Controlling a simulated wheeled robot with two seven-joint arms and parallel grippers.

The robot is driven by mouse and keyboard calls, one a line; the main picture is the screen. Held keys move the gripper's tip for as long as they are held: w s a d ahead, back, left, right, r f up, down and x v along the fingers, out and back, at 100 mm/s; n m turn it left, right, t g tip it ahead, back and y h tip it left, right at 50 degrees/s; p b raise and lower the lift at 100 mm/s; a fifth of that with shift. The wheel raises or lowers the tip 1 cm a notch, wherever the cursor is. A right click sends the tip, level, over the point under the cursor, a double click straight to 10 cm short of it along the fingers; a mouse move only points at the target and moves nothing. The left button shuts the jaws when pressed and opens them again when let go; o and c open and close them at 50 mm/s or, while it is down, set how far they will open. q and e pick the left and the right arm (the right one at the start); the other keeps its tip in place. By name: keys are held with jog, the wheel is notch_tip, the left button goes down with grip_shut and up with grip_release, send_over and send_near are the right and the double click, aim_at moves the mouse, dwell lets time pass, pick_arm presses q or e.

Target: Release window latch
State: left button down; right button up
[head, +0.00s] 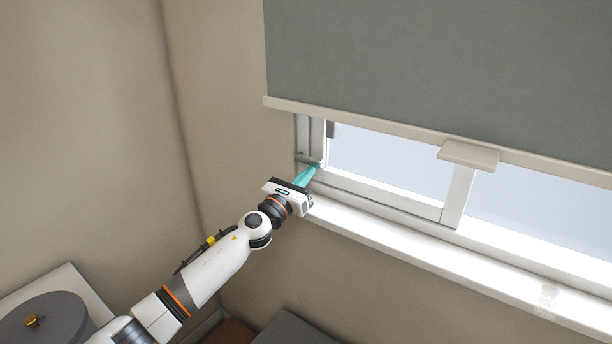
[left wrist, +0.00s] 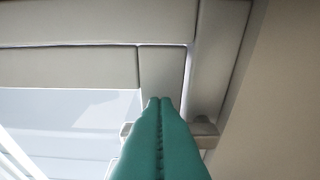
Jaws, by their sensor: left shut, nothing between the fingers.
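The window (head: 385,165) stands under the blind, with a pale sash and frame around bright glass. My left gripper (head: 314,169) is at the lower left corner of the sash, its teal fingers shut together and empty. In the left wrist view the closed fingers (left wrist: 160,102) point at the frame corner. A small grey fitting (left wrist: 205,130), perhaps the latch, shows to the right of the fingers and is partly hidden behind them. I cannot tell whether the fingers touch it. A small dark fitting (head: 331,129) sits higher on the frame. My right gripper is not in view.
A grey blind (head: 440,70) with a pale bottom bar covers the upper window. A pale block (head: 468,154) juts out at the middle post. The white sill (head: 430,245) runs below. A grey round object with a brass knob (head: 33,320) stands at the lower left.

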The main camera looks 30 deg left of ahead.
pick_arm(q)
jog(key=shift+d+r+n+y+p, duration=0.15)
jog(key=shift+r+n+y+p, duration=0.15)
jog(key=shift+n+p, duration=0.35)
